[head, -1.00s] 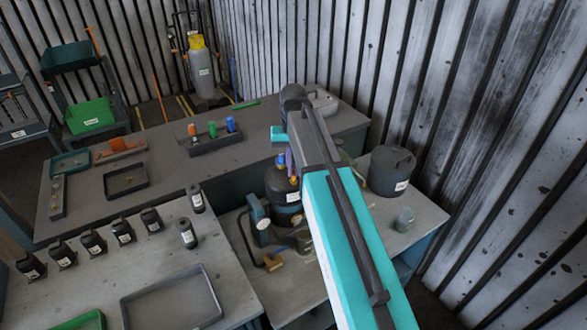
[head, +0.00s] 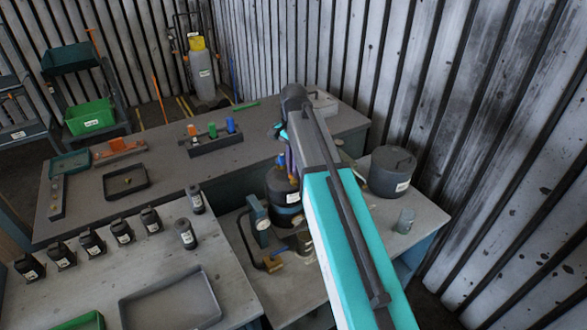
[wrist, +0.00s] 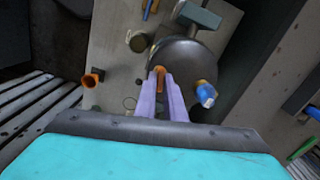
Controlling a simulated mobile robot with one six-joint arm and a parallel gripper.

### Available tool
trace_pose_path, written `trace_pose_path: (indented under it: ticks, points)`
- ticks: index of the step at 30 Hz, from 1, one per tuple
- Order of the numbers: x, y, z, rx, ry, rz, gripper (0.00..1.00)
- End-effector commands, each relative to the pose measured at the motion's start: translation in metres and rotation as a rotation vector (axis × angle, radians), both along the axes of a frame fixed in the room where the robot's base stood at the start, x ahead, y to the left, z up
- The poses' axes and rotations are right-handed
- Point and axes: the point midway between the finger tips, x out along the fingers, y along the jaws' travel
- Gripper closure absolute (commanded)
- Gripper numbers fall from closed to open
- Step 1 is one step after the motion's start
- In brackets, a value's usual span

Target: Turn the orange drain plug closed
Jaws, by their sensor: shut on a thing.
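The orange drain plug (wrist: 158,71) shows as a small orange piece between my fingertips, at the edge of a dark round housing (wrist: 184,55) in the wrist view. My gripper (wrist: 162,79), with pale purple fingers, is shut on it and hides most of it. How far the plug is turned cannot be seen. In the head view the dark housing (head: 283,186) stands on the grey bench, and my arm covers its right side. The plug is hidden there.
A blue-capped fitting (wrist: 205,94) sits close right of my fingers. An orange fitting (wrist: 94,77) is to the left. A gauge (head: 260,218) stands left of the housing, and a dark lidded pot (head: 393,172) stands to its right.

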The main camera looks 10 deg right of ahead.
Motion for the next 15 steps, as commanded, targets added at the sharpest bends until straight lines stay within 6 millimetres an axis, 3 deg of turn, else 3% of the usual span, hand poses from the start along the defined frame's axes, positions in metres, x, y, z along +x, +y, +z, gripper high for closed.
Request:
trace_pose_path:
  ticks: [15]
  points:
    - [0.0005, -0.0005, 0.0008, -0.001, -0.002, -0.114, 1.0]
